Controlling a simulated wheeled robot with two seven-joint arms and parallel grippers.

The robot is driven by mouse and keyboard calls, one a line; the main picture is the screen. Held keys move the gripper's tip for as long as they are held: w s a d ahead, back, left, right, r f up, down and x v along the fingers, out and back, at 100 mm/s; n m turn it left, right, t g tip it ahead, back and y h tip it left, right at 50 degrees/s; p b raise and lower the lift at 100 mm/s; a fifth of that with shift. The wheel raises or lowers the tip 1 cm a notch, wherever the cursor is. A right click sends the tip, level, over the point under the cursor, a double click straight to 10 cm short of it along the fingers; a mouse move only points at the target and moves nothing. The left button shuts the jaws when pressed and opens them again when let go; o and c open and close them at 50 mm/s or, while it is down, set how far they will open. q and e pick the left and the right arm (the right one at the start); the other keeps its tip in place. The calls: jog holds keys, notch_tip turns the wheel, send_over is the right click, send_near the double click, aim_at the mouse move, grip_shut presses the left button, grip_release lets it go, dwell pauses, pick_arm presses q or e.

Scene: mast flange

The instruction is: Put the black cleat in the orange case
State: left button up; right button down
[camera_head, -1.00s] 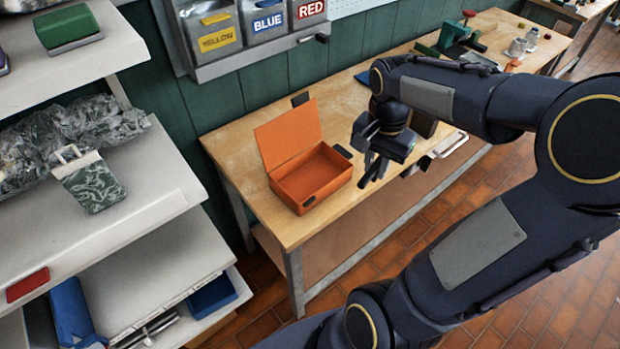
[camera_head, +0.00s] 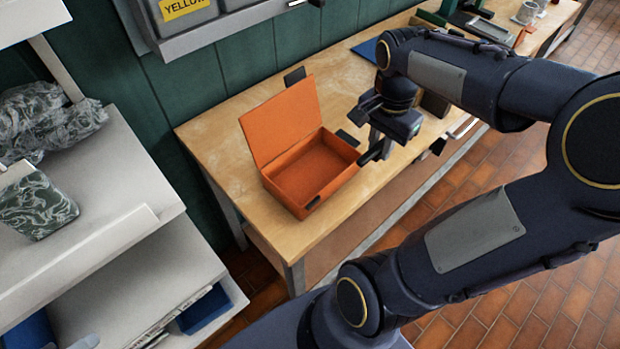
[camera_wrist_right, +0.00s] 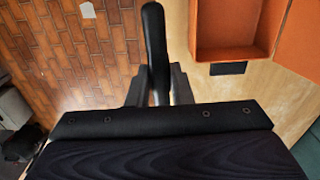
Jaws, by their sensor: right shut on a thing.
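The orange case (camera_head: 312,178) stands on the wooden workbench with its lid raised at the back left. Its inside looks empty. A corner of the case shows at the top right of the right wrist view (camera_wrist_right: 228,52). My right gripper (camera_head: 374,146) is just right of the case, above the bench. It is shut on the black cleat (camera_wrist_right: 154,42), a long dark piece that sticks out between the fingers in the right wrist view. The cleat is outside the case and apart from it. My left gripper is not in view.
Small black pieces show behind the lid (camera_head: 294,77) and at the case's right side (camera_head: 347,138). The workbench (camera_head: 225,130) is clear left of the case. A blue flat item (camera_head: 367,48) lies behind my arm. A white shelf (camera_head: 110,190) stands at left.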

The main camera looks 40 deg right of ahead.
jog(key=w+a+f+p, duration=0.1)
jog(key=w+a+f, duration=0.35)
jog(key=w, duration=0.25)
send_over(312, 177)
jog(key=s, duration=0.1)
jog(key=f, duration=0.4)
jog(key=shift+d+f, duration=0.25)
jog(key=shift+f, duration=0.1)
jog(key=shift+w+a+f, duration=0.25)
jog(key=shift+w+f, duration=0.05)
jog(key=shift+f, duration=0.15)
notch_tip(312, 177, down, 4)
jog(key=shift+w+r, duration=0.15)
jog(key=shift+r, duration=0.1)
jog(key=shift+f, duration=0.2)
jog(key=c, duration=1.3)
grip_release()
jog(key=shift+r, duration=0.1)
